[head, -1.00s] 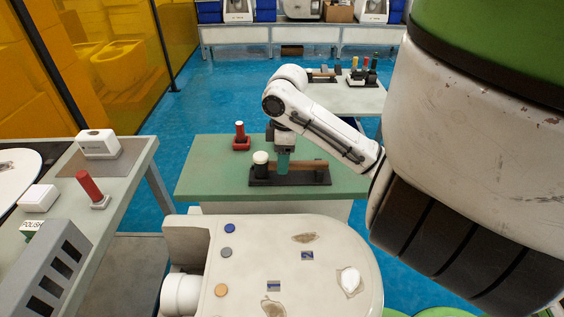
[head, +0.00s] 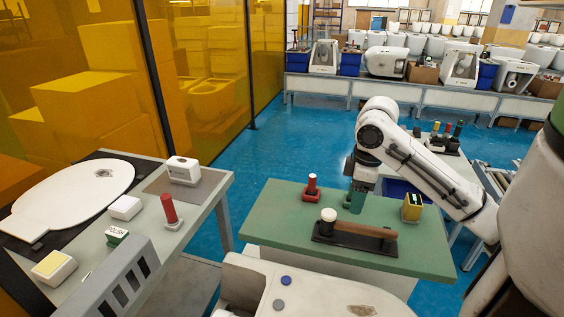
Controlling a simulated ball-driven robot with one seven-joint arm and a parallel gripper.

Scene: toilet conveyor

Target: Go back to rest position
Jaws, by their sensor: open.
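My gripper (head: 355,205) points down over the green-topped table (head: 275,225). The teal parts at its lower end appear to be its fingers, and nothing shows clearly held in it. The gap between the fingers is too small to make out. It hangs just behind a dark tray (head: 340,245) that holds a white-topped knob (head: 328,215) and a brown wooden handle (head: 365,230). I cannot tell how far it is above the tabletop. My arm reaches in from the right and bends down at the elbow.
A red stamp (head: 312,188) stands left of my gripper and a yellow block (head: 412,207) right. A white toilet body (head: 245,285) is in front. A left table (head: 205,205) holds a toilet lid (head: 75,195) and several small items. Blue floor (head: 285,150) is clear behind.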

